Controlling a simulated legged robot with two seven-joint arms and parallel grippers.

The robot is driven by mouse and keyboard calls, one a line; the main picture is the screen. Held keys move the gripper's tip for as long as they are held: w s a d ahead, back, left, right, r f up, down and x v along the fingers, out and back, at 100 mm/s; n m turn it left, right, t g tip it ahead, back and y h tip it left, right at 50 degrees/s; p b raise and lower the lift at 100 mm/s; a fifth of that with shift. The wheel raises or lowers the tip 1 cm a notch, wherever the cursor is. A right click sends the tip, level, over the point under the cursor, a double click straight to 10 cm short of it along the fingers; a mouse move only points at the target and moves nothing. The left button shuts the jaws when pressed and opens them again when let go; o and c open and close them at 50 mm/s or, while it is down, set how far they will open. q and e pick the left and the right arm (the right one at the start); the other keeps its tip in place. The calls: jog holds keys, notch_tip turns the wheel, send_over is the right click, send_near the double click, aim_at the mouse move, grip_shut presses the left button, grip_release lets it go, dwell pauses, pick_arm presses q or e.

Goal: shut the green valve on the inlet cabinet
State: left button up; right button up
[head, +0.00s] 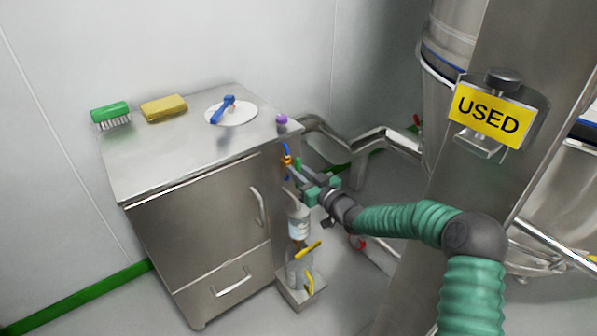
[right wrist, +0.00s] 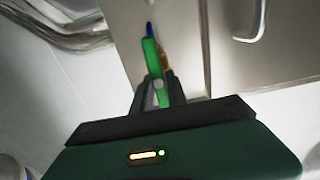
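The inlet cabinet (head: 190,225) is a steel box with its valves on the right side. The green valve (head: 298,163) is a small lever there, partly hidden by my right gripper (head: 298,171). In the right wrist view the green valve's handle (right wrist: 150,58) runs upright between the two dark fingers of my right gripper (right wrist: 158,84). The fingers sit close against both sides of it, shut on it. Its lower end is partly covered by the fingers. My left gripper is in neither view.
An orange fitting (head: 286,160) with a blue lever is just left of the green valve. A bottle (head: 299,225) and a tray (head: 301,296) are below. A brush (head: 110,112), sponge (head: 164,108) and white disc (head: 240,117) lie on top. A "USED" sign (head: 489,116) hangs right.

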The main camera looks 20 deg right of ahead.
jog(key=shift+d, duration=0.15)
grip_shut()
